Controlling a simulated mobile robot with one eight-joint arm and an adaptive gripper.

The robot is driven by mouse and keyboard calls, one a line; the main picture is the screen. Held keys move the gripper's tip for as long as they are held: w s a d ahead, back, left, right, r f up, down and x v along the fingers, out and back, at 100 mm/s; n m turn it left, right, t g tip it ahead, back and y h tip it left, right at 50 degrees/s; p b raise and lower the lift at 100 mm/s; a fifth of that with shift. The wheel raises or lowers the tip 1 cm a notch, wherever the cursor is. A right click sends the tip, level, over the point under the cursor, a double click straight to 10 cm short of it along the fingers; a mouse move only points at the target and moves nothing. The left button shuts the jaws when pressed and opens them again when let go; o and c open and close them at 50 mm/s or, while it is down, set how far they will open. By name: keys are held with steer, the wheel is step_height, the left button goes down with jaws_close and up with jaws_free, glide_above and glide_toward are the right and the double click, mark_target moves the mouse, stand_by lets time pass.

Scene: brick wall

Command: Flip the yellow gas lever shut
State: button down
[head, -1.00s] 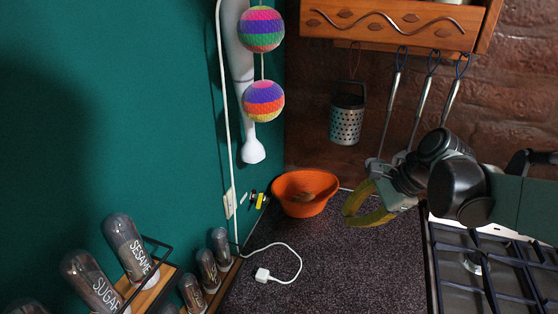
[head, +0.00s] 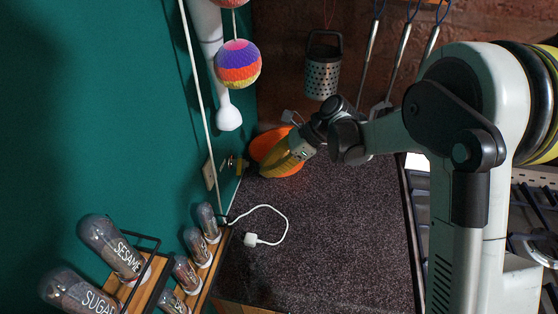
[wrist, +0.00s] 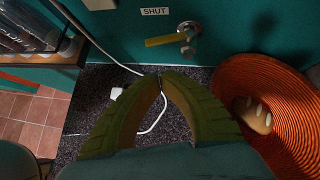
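The yellow gas lever (wrist: 165,40) sticks out to the left from a metal valve (wrist: 188,30) on the green wall in the wrist view. A white label reading SHUT (wrist: 155,11) is above it. In the head view the lever (head: 229,162) is small on the wall, left of my gripper. My gripper (wrist: 161,77) has its two yellow-green fingers brought together at the tips, with nothing between them. The tips appear below the lever in the wrist view, apart from it. In the head view my gripper (head: 264,172) is in front of the orange bowl.
The orange bowl (wrist: 275,75) stands on the dark counter (head: 330,215), right of my gripper in the wrist view, with a brown item inside. A white cable with a plug (head: 251,240) lies on the counter. Spice jars (head: 198,240) stand along the wall. A wall socket (head: 209,174) is near the lever.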

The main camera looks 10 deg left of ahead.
mark_target(239, 165)
steer(key=shift+s+a+f, duration=0.1)
steer(key=shift+s+a, duration=0.1)
steer(key=shift+a, duration=0.95)
steer(key=shift+s+a+f, duration=0.1)
steer(key=shift+s+a, duration=0.1)
steer(key=shift+a, duration=0.9)
steer(key=shift+s+a+m+t+b, duration=0.4)
steer(key=shift+a+m+t+b, duration=0.2)
steer(key=shift+a+m+b, duration=0.15)
steer(key=shift+d, duration=0.15)
